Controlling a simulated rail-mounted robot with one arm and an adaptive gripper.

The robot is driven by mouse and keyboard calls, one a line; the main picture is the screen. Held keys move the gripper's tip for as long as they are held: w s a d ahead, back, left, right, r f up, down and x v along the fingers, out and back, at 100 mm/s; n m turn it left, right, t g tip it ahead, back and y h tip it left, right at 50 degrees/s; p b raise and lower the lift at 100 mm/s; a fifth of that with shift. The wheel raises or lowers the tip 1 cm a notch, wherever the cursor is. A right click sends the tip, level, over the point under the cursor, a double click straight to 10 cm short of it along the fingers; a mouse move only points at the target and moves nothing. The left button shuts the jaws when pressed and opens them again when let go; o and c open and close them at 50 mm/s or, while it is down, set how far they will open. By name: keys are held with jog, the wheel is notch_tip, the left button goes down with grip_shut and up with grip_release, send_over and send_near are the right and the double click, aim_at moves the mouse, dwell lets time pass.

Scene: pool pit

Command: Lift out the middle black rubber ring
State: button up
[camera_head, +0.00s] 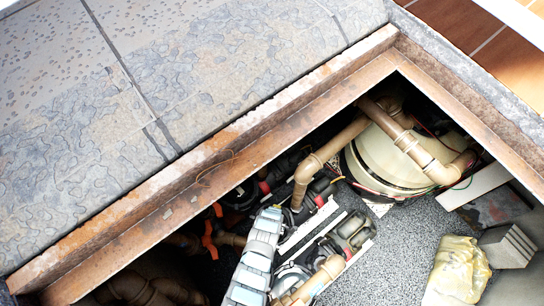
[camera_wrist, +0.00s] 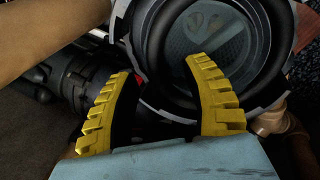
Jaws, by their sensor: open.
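A thick black ring (camera_wrist: 168,62) shows in the wrist view, around a dark glassy disc (camera_wrist: 215,35) and inside a grey notched collar (camera_wrist: 150,92). I cannot tell whether it is the middle black rubber ring, and no set of rings can be made out in the head view. My gripper (camera_wrist: 157,66) has two yellow ridged fingers, spread apart with nothing seen held between them. The fingers overlap the lower part of the ring in the picture; contact cannot be told. In the head view, my pale blue arm reaches down into the pit, and the fingers cannot be made out.
The pit's rusty frame (camera_head: 225,150) borders the opening, with stone paving (camera_head: 75,130) beyond. Brown pipes (camera_head: 325,155), a cream round tank (camera_head: 385,165) and pump parts (camera_head: 350,230) crowd the pit. A yellowish bag (camera_head: 460,268) and a grey block (camera_head: 507,246) sit at right. Gravel (camera_head: 390,260) is clear between.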

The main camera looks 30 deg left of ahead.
jog(key=shift+x, duration=0.9)
grip_shut()
jog(key=shift+r, duration=0.1)
jog(key=shift+r+p, duration=1.8)
jog(key=shift+r, duration=3.15)
